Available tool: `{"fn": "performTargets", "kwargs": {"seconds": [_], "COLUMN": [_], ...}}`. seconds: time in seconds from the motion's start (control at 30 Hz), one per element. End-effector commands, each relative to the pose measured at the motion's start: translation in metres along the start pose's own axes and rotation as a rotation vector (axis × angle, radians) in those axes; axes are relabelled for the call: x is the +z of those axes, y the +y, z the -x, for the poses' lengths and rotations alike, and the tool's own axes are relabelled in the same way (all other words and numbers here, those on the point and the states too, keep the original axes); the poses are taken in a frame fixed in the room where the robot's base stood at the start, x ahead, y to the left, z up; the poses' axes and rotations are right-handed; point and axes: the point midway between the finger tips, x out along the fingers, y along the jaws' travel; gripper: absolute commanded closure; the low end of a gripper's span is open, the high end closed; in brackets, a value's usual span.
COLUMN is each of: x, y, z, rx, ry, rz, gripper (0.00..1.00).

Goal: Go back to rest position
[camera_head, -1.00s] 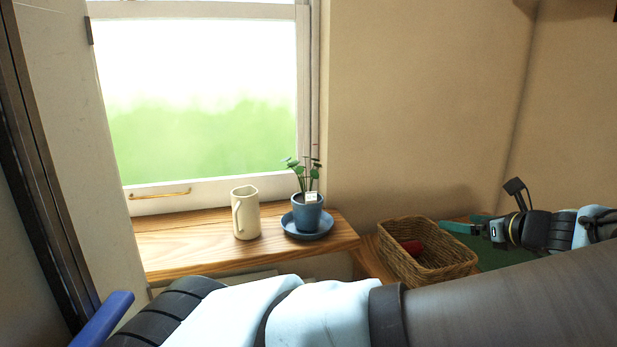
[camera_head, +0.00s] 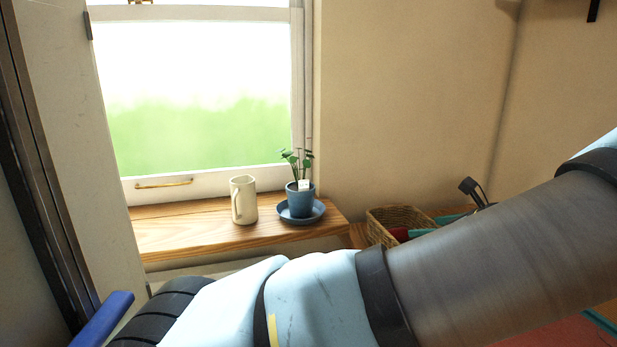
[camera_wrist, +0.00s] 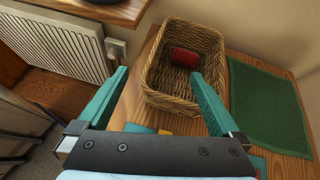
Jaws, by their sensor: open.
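My gripper (camera_wrist: 160,76) is open in the wrist view, its two teal fingers apart with nothing between their tips. The fingers appear over the near part of a wicker basket (camera_wrist: 152,97), and I cannot tell their height above it. A red rolled item (camera_wrist: 186,58) lies inside the basket, near its far end. In the head view my arm crosses the lower right and hides most of my gripper and part of the basket (camera_head: 376,222).
A wooden sill (camera_head: 185,238) holds a cream pitcher (camera_head: 243,201) and a blue plant pot (camera_head: 299,201) on a saucer (camera_head: 312,216). A green mat (camera_wrist: 268,100) lies right of the basket. A white radiator (camera_wrist: 60,45) stands at left.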

Motion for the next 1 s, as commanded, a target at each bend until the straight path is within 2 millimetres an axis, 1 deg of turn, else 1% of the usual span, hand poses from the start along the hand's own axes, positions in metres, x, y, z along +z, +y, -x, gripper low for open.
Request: {"fn": "performTargets", "kwargs": {"seconds": [0.03,0.17,0.27,0.37,0.4,0.47,0.5,0.57,0.6,0.73,0.87,1.0], "x": [0.000,0.000,-0.001,-0.003,-0.004,-0.007,-0.008,-0.010,-0.011,-0.011,-0.008,-0.003], "y": [0.010,0.038,0.065,0.100,0.116,0.141,0.157,0.179,0.193,0.233,0.267,0.299], "z": [-0.012,-0.039,-0.061,-0.084,-0.092,-0.103,-0.108,-0.113,-0.116,-0.117,-0.111,-0.101], "rx": [0.029,0.108,0.185,0.285,0.331,0.405,0.454,0.524,0.570,0.710,0.835,0.955], "ry": [0.024,0.090,0.149,0.217,0.248,0.293,0.321,0.357,0.378,0.430,0.458,0.461], "rz": [0.034,0.144,0.251,0.397,0.469,0.588,0.668,0.789,0.869,1.131,1.391,1.666], "gripper": [0.00,0.00,0.00,0.00,0.00,0.00,0.00,0.00,0.00,0.00,0.00,0.00]}}
